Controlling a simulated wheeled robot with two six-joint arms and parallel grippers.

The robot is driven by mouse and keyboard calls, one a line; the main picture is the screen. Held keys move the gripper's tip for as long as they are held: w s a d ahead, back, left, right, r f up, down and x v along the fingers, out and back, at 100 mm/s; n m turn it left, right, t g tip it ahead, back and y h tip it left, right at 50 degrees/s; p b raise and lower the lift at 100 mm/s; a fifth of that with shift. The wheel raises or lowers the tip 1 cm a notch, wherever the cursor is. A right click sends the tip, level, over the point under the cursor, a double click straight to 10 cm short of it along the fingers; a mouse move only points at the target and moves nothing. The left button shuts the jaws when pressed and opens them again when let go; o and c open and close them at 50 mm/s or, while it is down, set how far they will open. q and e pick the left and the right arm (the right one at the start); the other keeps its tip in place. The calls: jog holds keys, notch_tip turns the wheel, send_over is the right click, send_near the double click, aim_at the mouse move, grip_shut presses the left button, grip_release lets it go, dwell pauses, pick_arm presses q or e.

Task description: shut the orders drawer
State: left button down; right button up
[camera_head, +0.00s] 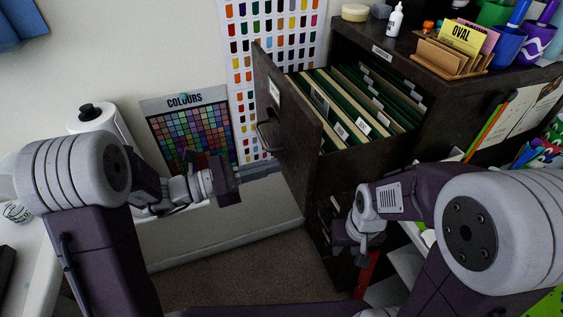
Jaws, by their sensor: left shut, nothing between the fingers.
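The orders drawer (287,127) is the top drawer of a dark filing cabinet (437,105). It stands pulled out toward the left and holds green and tan hanging files (352,112). Its front has a dark handle (267,137) and a small label. My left gripper (232,180) is shut and empty, left of the drawer front and a little lower than the handle, apart from it in the picture. My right gripper (358,245) is low in front of the cabinet, below the open drawer. Its fingers are too small and dark to tell open from shut.
A paper roll (95,118) and a colour chart (188,125) are at the left. White shelves are at the lower right. Bare floor (240,270) shows below the drawer.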

aim_at(294, 160)
pick_arm(q)
jog(key=shift+x, duration=1.7)
pick_arm(e)
jog(key=shift+r, duration=0.15)
